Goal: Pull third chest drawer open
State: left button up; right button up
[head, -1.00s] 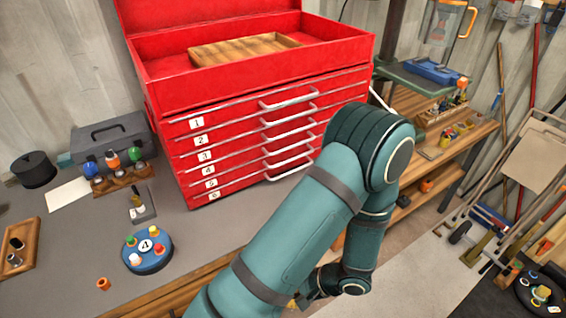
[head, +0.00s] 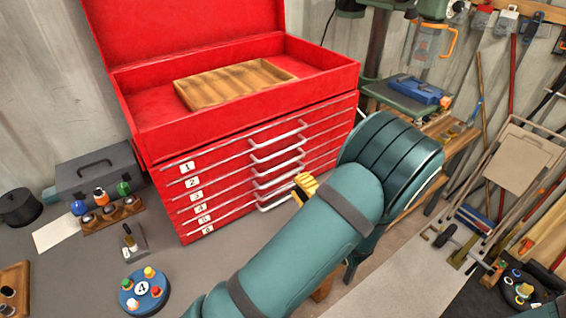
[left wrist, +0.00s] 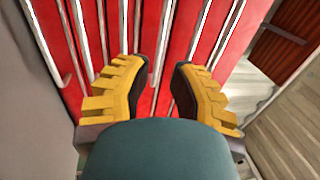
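The red tool chest (head: 150,125) stands on the grey bench with several numbered drawers, all flush and shut. The third drawer (head: 222,186) carries a label "3" at its left and has a pale bar handle in the stack of handles (head: 277,167). My left gripper (head: 305,187) shows only as a yellow finger part beside the lower handles, mostly hidden by my arm. In the left wrist view, its two yellow fingers with dark pads (left wrist: 166,80) are apart and point at the red drawer fronts (left wrist: 165,30). I cannot tell which handle lies between them. My right gripper is not in view.
The chest's lid is up, with a wooden tray (head: 235,83) in its top. A grey case (head: 97,172), a bottle rack (head: 113,215) and a blue round holder (head: 143,291) sit on the bench at left. A drill press base (head: 405,97) stands right of the chest.

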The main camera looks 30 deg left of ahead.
aim_at(283, 165)
pick_arm(q)
jog(key=p+x, duration=0.1)
jog(key=x, duration=0.6)
jog(key=shift+w+a, duration=0.15)
jog(key=shift+a, duration=0.25)
grip_shut()
